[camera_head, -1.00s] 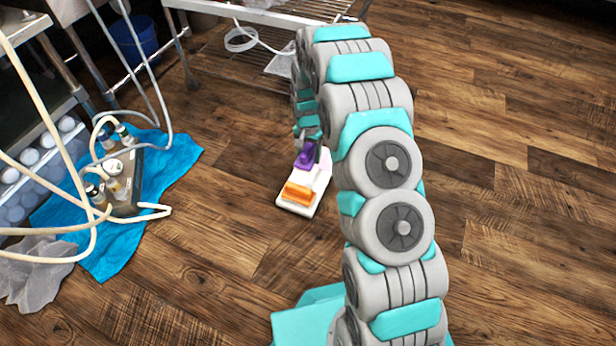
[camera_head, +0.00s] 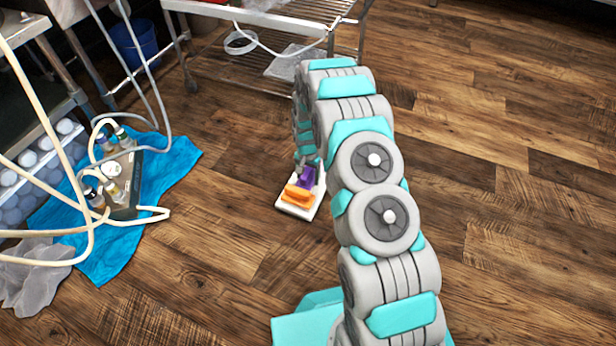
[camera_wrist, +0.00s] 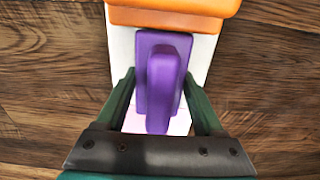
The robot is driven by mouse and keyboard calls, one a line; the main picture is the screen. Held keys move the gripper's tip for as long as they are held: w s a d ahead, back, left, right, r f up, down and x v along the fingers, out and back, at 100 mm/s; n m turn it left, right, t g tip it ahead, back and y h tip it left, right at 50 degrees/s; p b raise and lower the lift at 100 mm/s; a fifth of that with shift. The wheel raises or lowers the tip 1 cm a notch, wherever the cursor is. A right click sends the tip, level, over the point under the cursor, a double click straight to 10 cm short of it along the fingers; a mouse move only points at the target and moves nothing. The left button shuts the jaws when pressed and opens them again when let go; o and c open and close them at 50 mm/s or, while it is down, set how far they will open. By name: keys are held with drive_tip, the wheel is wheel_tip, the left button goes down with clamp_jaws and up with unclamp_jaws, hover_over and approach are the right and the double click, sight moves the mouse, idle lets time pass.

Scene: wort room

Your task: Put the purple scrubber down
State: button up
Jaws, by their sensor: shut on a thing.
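The purple scrubber (camera_head: 308,177) is between the fingers of my gripper (camera_head: 302,163). In the wrist view the purple scrubber (camera_wrist: 160,82), with its raised handle, lies between the two dark green fingers of my gripper (camera_wrist: 160,92), which is shut on it. Below it is a white tray (camera_head: 295,210) on the wooden floor; its white surface also shows in the wrist view (camera_wrist: 121,55). An orange scrubber (camera_head: 297,194) lies on the tray's near part, close beside the purple one. I cannot tell whether the purple scrubber touches the tray.
A blue cloth (camera_head: 178,160) with a dark box of bottles (camera_head: 124,190) and looping hoses lies to the left. A metal rack (camera_head: 265,22) stands behind. A crumpled clear bag (camera_head: 35,275) is at the lower left. The floor at right is clear.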

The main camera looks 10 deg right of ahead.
drive_tip(key=shift+f, duration=0.1)
drive_tip(key=o, duration=1.2)
